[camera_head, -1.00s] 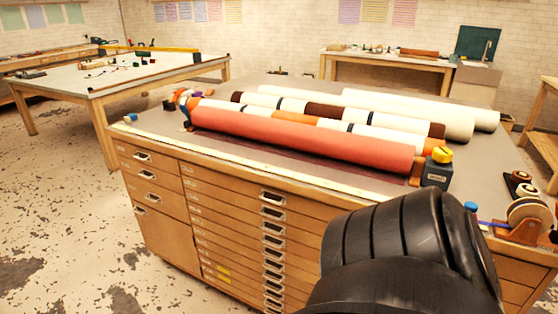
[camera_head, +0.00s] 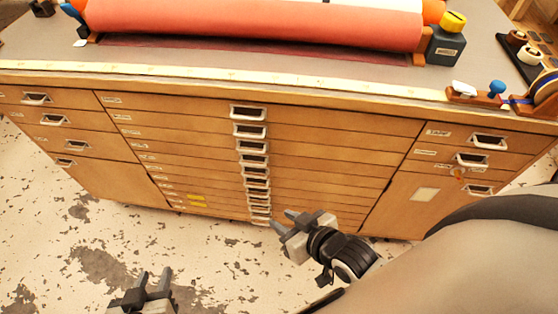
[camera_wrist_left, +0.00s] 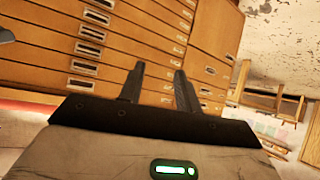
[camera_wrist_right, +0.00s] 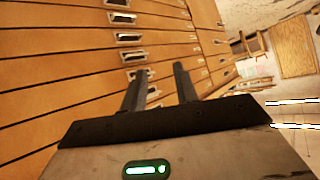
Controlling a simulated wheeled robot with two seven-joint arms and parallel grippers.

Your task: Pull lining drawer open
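A wooden cabinet (camera_head: 330,150) holds a wide middle column of shallow drawers with metal cup pulls, the top pull (camera_head: 248,112) among them. All its drawers look shut. The label writing is too small to tell which drawer is the lining one; yellow labels (camera_head: 196,197) mark low middle drawers. My right gripper (camera_head: 281,220) is open and empty in front of the lowest middle pulls, apart from them. My left gripper (camera_head: 153,283) is open and empty, lower and to the left, over the floor. Both wrist views show spread fingers with drawer fronts beyond.
Tape dispensers (camera_head: 545,95) stand at the right edge. Narrower drawer columns flank the middle one. The speckled floor (camera_head: 60,245) in front is clear.

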